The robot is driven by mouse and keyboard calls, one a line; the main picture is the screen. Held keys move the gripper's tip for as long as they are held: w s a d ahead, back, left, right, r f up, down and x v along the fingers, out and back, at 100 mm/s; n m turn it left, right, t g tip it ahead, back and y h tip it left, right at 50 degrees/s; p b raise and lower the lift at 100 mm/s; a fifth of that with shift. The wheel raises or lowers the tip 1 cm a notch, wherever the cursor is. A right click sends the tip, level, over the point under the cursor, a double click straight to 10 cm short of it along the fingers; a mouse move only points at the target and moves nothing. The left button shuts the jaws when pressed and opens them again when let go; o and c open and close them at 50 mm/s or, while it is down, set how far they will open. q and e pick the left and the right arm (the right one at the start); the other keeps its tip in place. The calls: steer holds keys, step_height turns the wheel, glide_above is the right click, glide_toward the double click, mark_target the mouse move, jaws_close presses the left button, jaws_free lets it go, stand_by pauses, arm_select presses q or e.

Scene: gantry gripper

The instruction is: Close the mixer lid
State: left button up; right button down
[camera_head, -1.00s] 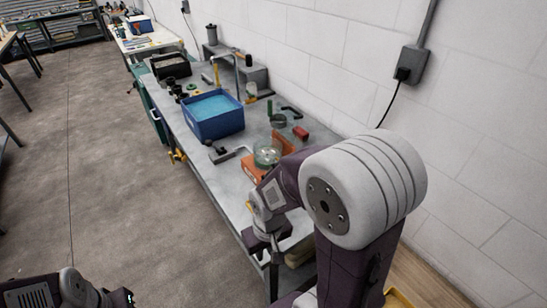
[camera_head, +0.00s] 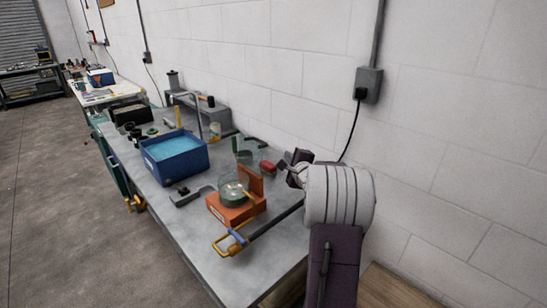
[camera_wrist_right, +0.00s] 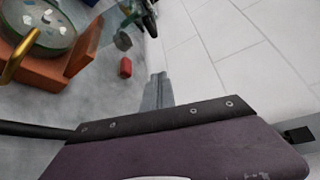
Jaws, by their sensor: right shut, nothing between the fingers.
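The mixer (camera_head: 228,211) is an orange base with an upright orange back part, standing on the bench's near half. A clear bowl (camera_head: 232,194) with pale lumps sits on it; the bowl also shows at the upper left of the right wrist view (camera_wrist_right: 45,30). A clear, round piece stands behind the bowl and may be the raised lid; I cannot tell for certain. My right gripper (camera_head: 283,163) is right of the mixer, near the wall, apart from it. Its fingers (camera_wrist_right: 158,92) are shut and empty. My left gripper is out of view.
A yellow-handled tool (camera_head: 228,243) with a dark rod lies in front of the mixer. A red block (camera_head: 267,167) lies between mixer and wall. A blue bin (camera_head: 172,158) stands farther left. The wall (camera_head: 440,130) bounds the right side.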

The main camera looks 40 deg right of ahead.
mark_target(255, 152)
steer(key=p+x, duration=0.1)
steer(key=x, duration=0.9)
steer(key=a, duration=0.1)
steer(key=a+r, duration=0.1)
steer(key=a+b, duration=0.1)
steer(key=shift+w+a+r, duration=0.2)
steer(key=shift+a+r, duration=0.1)
steer(key=shift+a, duration=0.1)
steer(key=shift+d, duration=0.1)
